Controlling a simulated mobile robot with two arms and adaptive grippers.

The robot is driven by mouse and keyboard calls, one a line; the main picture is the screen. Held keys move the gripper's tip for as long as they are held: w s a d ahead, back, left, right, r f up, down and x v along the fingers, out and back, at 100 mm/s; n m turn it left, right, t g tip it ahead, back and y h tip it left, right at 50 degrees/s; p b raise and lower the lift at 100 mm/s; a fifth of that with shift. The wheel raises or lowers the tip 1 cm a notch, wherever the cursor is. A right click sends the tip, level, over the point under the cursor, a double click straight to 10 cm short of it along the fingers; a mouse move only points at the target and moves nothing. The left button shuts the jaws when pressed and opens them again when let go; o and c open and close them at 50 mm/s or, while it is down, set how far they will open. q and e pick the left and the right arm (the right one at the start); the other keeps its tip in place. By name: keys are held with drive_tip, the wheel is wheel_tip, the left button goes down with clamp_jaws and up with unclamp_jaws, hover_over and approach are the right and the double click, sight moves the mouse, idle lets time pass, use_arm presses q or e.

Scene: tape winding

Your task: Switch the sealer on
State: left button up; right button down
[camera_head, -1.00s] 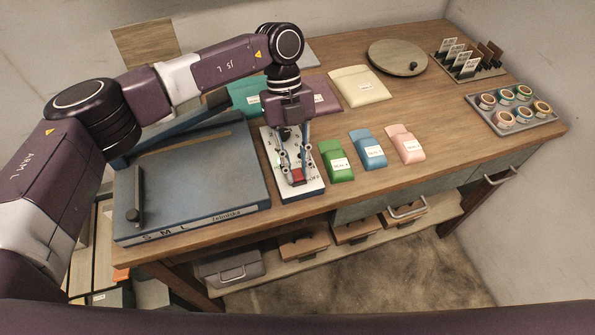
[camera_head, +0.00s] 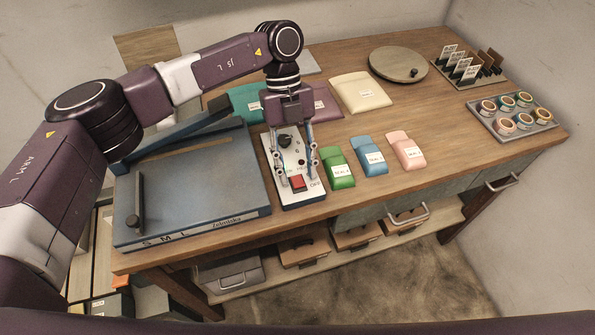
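The blue sealer (camera_head: 195,190) with S, M, L marks on its front lies flat at the left of the table. A white control box (camera_head: 287,150) stands against its right side, with a black knob (camera_head: 285,140) and a red rocker switch (camera_head: 297,183). "OFF" is printed to the right of the switch. A small green spot shows beside the left finger, partly hidden. My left gripper (camera_head: 297,180) points down over the box, fingers apart and empty, one on each side near the switch. I cannot tell whether a finger touches the box. My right gripper is not in view.
Green (camera_head: 338,168), blue (camera_head: 369,155) and pink (camera_head: 406,151) packets lie right of the box. Larger pouches, including a cream one (camera_head: 360,93), lie behind.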

use_arm(q)
drive_tip(key=v, duration=1)
drive_tip(key=shift+r, duration=0.35)
